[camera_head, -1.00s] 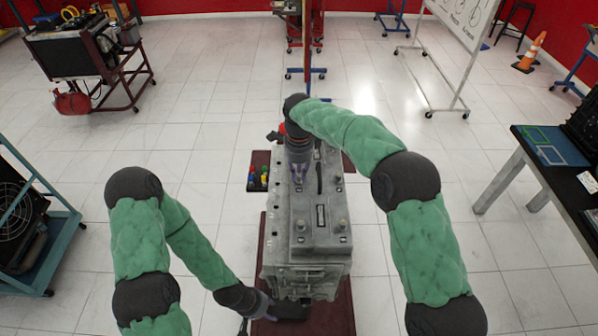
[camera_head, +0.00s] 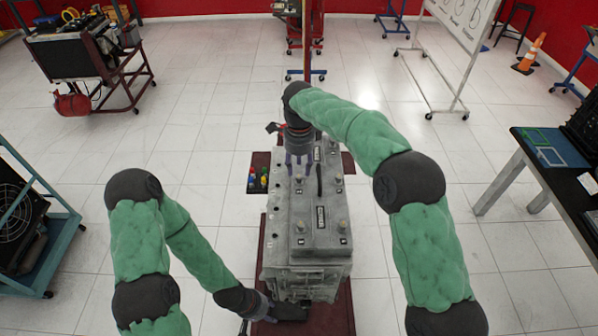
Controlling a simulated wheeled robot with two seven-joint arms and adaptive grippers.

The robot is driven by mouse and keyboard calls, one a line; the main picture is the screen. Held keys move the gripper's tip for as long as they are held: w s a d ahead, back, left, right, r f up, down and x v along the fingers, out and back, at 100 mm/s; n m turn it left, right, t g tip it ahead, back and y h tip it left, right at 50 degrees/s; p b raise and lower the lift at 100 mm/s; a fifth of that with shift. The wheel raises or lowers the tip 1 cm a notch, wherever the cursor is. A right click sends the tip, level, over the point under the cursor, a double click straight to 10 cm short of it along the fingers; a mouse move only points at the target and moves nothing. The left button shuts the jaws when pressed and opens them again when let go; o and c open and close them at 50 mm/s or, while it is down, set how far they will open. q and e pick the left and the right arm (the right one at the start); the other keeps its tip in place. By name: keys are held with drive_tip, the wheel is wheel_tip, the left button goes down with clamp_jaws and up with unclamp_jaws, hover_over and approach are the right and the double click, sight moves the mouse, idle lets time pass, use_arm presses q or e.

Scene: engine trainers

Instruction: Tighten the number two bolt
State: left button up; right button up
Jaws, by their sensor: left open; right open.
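The grey engine block (camera_head: 322,215) stands upright on a dark red stand in the middle of the head view. Several bolts stick up along its top, such as a near right bolt (camera_head: 343,226) and a near left bolt (camera_head: 300,226). The number labels are too small to read. My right gripper (camera_head: 299,170) points down over the far left part of the block's top, open, and hides what is under it. My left gripper (camera_head: 272,309) is low at the block's near left base, open, beside a dark part.
A small dark tray (camera_head: 259,172) with coloured items sits left of the block. A dark table (camera_head: 553,175) stands at the right. A teal-framed cart (camera_head: 62,235) is at the left. A whiteboard (camera_head: 460,30) and an orange cone (camera_head: 531,52) are behind.

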sight(300, 176)
wheel_tip(300, 176, up, 8)
drive_tip(key=shift+r, duration=0.25)
drive_tip(key=shift+d+f, duration=0.1)
idle(0.4)
